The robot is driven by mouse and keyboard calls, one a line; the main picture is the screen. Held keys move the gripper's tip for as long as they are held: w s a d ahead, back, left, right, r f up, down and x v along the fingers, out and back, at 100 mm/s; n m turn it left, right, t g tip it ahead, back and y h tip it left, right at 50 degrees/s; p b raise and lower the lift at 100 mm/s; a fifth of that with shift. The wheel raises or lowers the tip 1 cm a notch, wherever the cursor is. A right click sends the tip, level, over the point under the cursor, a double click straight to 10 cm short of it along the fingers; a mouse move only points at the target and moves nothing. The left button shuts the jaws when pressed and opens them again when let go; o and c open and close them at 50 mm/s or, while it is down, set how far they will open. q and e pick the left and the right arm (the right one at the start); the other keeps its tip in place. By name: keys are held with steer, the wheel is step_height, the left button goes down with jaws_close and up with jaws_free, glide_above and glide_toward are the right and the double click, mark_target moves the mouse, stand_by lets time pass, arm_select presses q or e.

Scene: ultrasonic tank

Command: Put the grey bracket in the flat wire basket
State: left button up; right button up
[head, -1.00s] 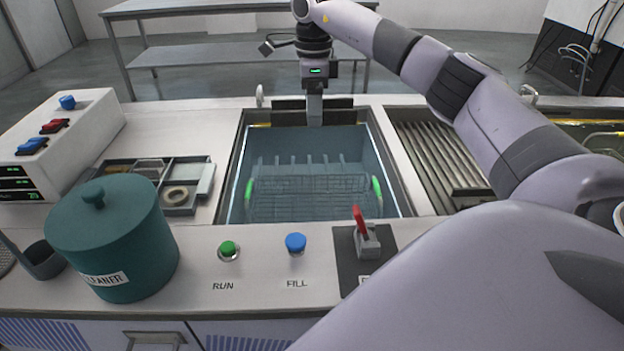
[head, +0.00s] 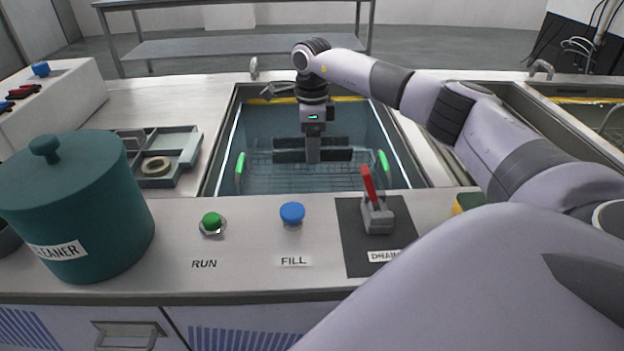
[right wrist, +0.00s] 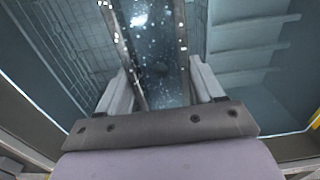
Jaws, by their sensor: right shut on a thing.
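The grey bracket (head: 288,156) is a long dark channel lying crosswise in the head view. My right gripper (head: 312,150) is shut on its middle, over the tank. In the right wrist view the bracket (right wrist: 160,45) runs between the two pale fingers (right wrist: 162,88), with bright specks on it. The flat wire basket (head: 262,182) lies in the tank below the bracket, with a green handle at each end. Some of its mesh is hidden behind gripper and bracket. I cannot tell whether bracket and basket touch. My left gripper is not in view.
The tank's rim (head: 228,120) surrounds the arm's end. In front are the green RUN button (head: 212,222), the blue FILL button (head: 292,213) and the red drain lever (head: 369,185). A teal cleaner pot (head: 85,210) and a parts tray (head: 185,160) stand left.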

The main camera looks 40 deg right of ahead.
mark_target(312, 189)
step_height(312, 189, down, 10)
steer(key=shift+b, duration=0.5)
steer(key=shift+f, duration=0.15)
steer(key=o, duration=1.6)
step_height(312, 189, up, 12)
steer(key=shift+r+p, duration=0.15)
steer(key=shift+p, duration=0.55)
